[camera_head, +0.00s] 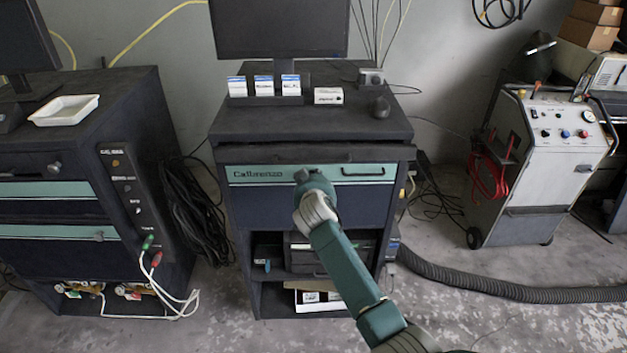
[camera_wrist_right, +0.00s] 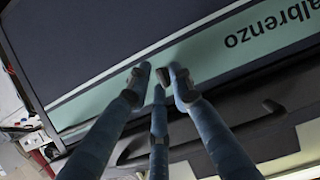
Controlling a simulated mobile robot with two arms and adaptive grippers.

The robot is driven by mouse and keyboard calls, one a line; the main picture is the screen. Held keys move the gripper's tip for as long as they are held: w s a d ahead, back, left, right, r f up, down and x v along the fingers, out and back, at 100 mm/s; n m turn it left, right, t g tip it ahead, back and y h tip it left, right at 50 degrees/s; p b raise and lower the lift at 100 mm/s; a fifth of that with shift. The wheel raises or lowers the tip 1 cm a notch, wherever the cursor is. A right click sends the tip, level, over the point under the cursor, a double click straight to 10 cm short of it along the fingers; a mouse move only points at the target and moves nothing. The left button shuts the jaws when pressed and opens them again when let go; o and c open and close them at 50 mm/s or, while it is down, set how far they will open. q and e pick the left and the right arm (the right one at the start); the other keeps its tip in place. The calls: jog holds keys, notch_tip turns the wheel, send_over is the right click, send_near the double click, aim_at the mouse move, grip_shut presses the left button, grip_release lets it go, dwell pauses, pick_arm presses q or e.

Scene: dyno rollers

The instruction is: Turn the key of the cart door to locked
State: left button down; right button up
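The cart (camera_head: 310,130) stands in the middle of the head view, with a teal band lettered "Calbrenzo" across its front. My right gripper (camera_head: 312,190) is in front of this band, right of the lettering. In the right wrist view its three blue fingers (camera_wrist_right: 160,82) converge but stay apart, with nothing seen between them. My left gripper is not in view.
A dark bar handle (camera_head: 363,171) is right of my gripper. Another cart (camera_head: 90,105) with cables stands at left. A grey machine (camera_head: 545,165) with red hoses stands at right. A black hose (camera_head: 500,290) lies on the floor. The cart's lower shelf (camera_head: 275,275) is open.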

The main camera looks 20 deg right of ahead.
jog(key=v, duration=1.2)
